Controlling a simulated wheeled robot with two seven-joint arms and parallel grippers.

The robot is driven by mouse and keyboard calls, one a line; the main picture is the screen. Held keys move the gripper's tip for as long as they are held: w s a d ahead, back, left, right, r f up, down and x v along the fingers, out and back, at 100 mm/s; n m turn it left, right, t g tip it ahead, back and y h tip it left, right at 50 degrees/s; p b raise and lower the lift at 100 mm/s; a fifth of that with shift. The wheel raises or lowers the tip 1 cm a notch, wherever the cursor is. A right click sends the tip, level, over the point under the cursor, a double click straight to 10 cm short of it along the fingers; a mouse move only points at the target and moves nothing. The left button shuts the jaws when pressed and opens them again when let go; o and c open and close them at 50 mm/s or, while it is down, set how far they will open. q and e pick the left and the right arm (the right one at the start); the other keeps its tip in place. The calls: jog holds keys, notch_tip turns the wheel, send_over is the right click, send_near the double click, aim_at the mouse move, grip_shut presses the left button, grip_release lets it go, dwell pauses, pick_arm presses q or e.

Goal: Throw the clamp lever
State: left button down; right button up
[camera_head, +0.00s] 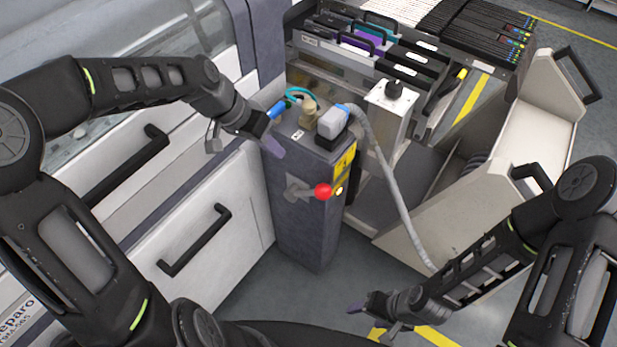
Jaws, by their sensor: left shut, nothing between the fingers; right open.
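The clamp lever (305,192) is a short grey arm with a red ball knob (323,191), on the front face of a dark grey pedestal (305,230). It points right in the picture, roughly level. My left gripper (273,147) is shut and empty, at the pedestal's upper left edge, above and left of the lever. I cannot tell whether it touches the pedestal. My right gripper (358,307) is open and empty, low over the floor, below and right of the lever and well apart from it. Its finger gap is hard to make out.
A blue-grey connector (331,118) with a grey hose (378,150) sits on the pedestal's top. White cabinets (200,210) with black handles flank it on the left. A trolley with a beige side panel (510,165) stands right. A feeder rack (425,50) is behind. Floor before the pedestal is clear.

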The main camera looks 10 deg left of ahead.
dwell(0.3)
pick_arm(q)
jog(key=s+d+x, duration=0.1)
jog(key=d+x, duration=0.1)
jog(key=x, duration=1.1)
jog(key=shift+r, duration=0.15)
pick_arm(e)
jog(key=shift+f, duration=0.1)
pick_arm(q)
jog(key=shift+s+d, duration=0.1)
jog(key=shift+s, duration=0.1)
pick_arm(e)
jog(key=shift+f, duration=0.15)
